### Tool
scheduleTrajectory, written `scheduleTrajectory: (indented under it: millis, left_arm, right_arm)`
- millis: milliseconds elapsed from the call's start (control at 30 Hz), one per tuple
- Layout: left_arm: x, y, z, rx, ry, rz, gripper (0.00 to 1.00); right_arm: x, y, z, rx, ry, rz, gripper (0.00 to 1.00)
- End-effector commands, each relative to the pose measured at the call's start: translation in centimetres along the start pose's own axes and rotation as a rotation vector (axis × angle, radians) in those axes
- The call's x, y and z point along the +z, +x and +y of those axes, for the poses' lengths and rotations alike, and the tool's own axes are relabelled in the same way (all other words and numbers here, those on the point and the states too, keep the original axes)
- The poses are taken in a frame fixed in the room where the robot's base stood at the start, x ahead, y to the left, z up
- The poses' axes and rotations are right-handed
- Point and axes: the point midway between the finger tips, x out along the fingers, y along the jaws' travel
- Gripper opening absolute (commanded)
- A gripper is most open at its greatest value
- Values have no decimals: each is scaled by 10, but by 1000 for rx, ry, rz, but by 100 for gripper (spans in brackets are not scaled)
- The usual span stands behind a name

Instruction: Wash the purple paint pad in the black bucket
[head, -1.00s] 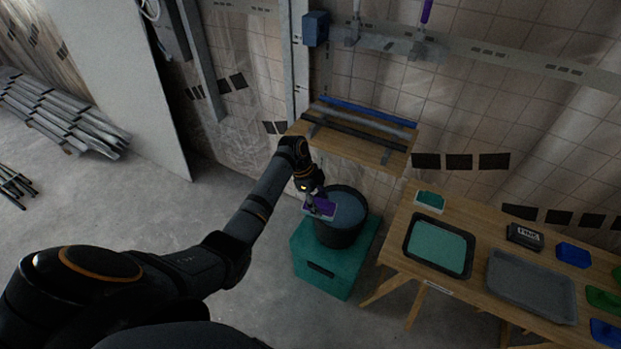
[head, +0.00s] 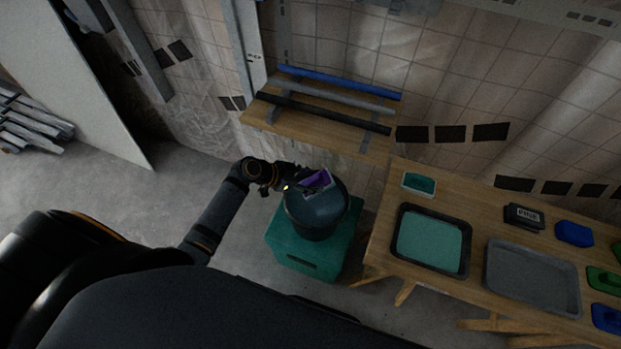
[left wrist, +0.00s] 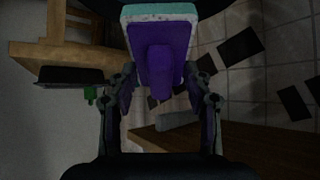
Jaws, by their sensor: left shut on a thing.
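The purple paint pad (head: 316,181) is held by my left gripper (head: 300,180) over the black bucket in the head view. In the left wrist view the pad (left wrist: 160,65) has a purple handle and back with a pale teal and white edge, and the fingers are on both sides of it. The black bucket (head: 291,220) holds greyish-blue water (head: 318,209) and stands on a teal crate (head: 310,258). The pad is tilted above the far part of the bucket; I cannot tell if it touches the water. My right gripper does not show.
A wooden table (head: 378,240) at right carries a tray of teal paint (head: 430,243), a teal pad (head: 419,183), a grey tray (head: 532,275) and blue and green pads. A wooden shelf (head: 340,138) with rollers or bars is on the wall behind the bucket.

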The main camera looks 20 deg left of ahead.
Motion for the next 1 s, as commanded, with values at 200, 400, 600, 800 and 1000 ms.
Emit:
scheduleTrajectory:
  millis: [200,400,600,800,1000]
  left_arm:
    - [27,22,0,0,0,0,0]
    - [51,41,0,0,1,0,0]
    - [72,57,0,0,1,0,0]
    - [81,64,0,0,2,0,0]
    - [80,64,0,0,2,0,0]
  right_arm:
    - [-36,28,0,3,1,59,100]
    - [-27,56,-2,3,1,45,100]
    - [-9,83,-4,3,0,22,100]
    - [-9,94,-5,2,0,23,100]
    - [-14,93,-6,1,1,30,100]
